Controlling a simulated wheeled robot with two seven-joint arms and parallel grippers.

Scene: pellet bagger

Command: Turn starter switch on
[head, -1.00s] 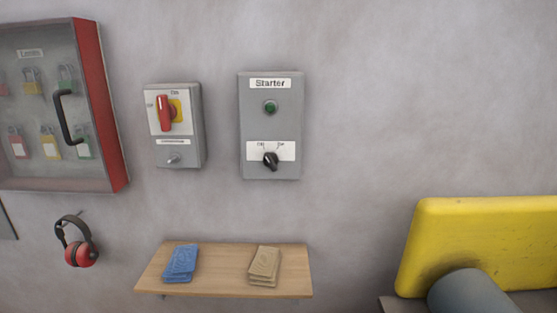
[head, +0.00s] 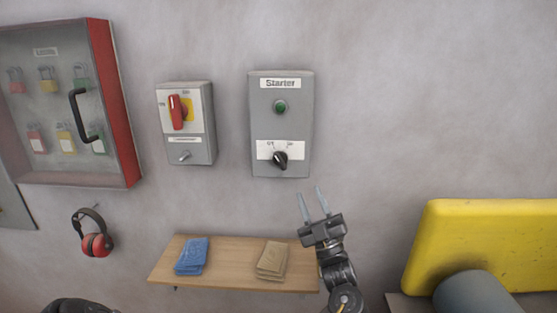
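The grey starter box (head: 301,125) is on the wall, labelled "Starter". It has a dark green button or lamp (head: 280,107) in its upper part. The black rotary starter switch (head: 281,160) sits lower on a white label with small marks. I cannot tell clearly which mark the knob points to. My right gripper is out of view.
Left of the box is an isolator with a red handle (head: 176,111). A padlock cabinet (head: 116,120) and red ear muffs (head: 96,245) hang farther left. A wooden shelf (head: 225,268) with blue and tan cloths is below. A yellow machine part (head: 480,245) stands at right.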

